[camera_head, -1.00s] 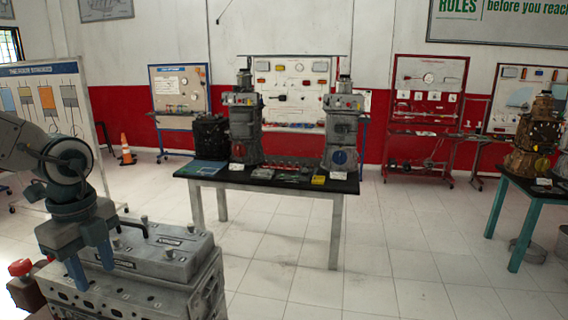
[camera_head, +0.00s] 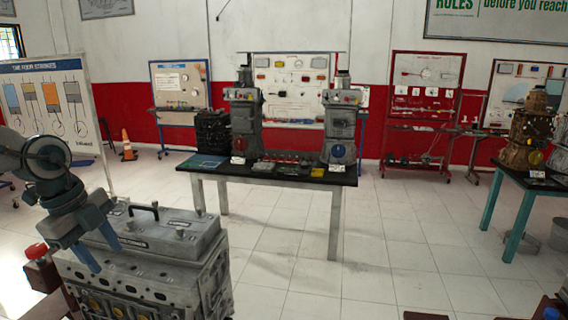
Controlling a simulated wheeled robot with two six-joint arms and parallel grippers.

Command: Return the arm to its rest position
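My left arm comes in from the left edge. Its gripper (camera_head: 98,250) points downward at the lower left, with its two blue-grey fingers apart and nothing seen between them. In the picture the fingers overlap the grey engine block (camera_head: 190,268); I cannot tell whether they touch it. The block has a lid-like cover with a black handle (camera_head: 145,209) on top. My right gripper is not in view.
A black-topped table (camera_head: 270,178) with two engine models stands ahead. A teal-legged table (camera_head: 519,210) with another engine is at right. An orange cone (camera_head: 128,147) stands at the back left. Tiled floor (camera_head: 390,260) is clear between them. A red-brown object shows at the lower right corner.

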